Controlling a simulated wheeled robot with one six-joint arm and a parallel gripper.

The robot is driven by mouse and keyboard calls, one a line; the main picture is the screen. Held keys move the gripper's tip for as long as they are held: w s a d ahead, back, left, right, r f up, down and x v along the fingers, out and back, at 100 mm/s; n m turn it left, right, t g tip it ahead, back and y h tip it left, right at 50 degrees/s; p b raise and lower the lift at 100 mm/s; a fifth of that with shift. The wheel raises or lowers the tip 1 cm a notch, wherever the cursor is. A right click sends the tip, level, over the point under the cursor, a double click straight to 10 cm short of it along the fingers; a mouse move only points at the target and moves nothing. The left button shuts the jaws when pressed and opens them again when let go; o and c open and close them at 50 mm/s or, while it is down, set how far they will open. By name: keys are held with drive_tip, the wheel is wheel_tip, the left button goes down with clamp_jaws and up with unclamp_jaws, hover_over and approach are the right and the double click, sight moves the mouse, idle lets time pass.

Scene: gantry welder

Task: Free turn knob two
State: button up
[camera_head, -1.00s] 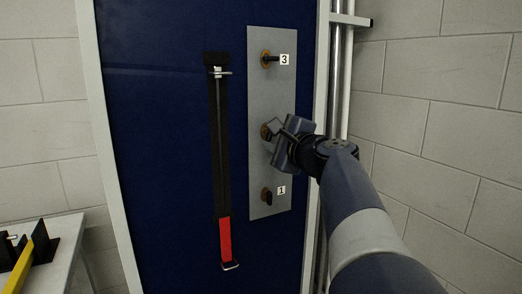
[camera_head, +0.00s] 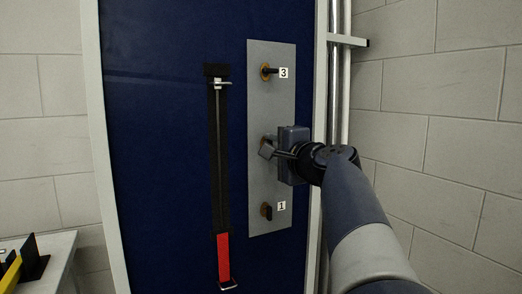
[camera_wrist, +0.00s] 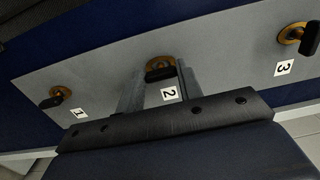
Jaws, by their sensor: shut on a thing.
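Knob two is a black handle on a brass base, in the middle of the grey panel (camera_head: 270,110). In the wrist view knob two (camera_wrist: 160,75) lies between the two grey fingers of my gripper (camera_wrist: 159,82), its handle running along the panel's length. The label "2" (camera_wrist: 169,93) shows just beside it. In the head view my gripper (camera_head: 270,149) reaches the panel from the right and hides most of knob two. The fingers are shut on knob two.
Knob three (camera_head: 269,72) is above with its handle sideways; knob one (camera_head: 267,211) is below with its handle upright. A black strap-like slide with a red end (camera_head: 223,258) hangs left of the panel. A metal pipe (camera_head: 341,90) runs at the right.

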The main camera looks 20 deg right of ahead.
drive_tip(key=o, duration=1)
drive_tip(key=s, duration=1)
drive_tip(key=shift+s+d, duration=0.15)
drive_tip(key=shift+s, duration=0.25)
drive_tip(key=w, duration=1.1)
drive_tip(key=shift+s, duration=0.15)
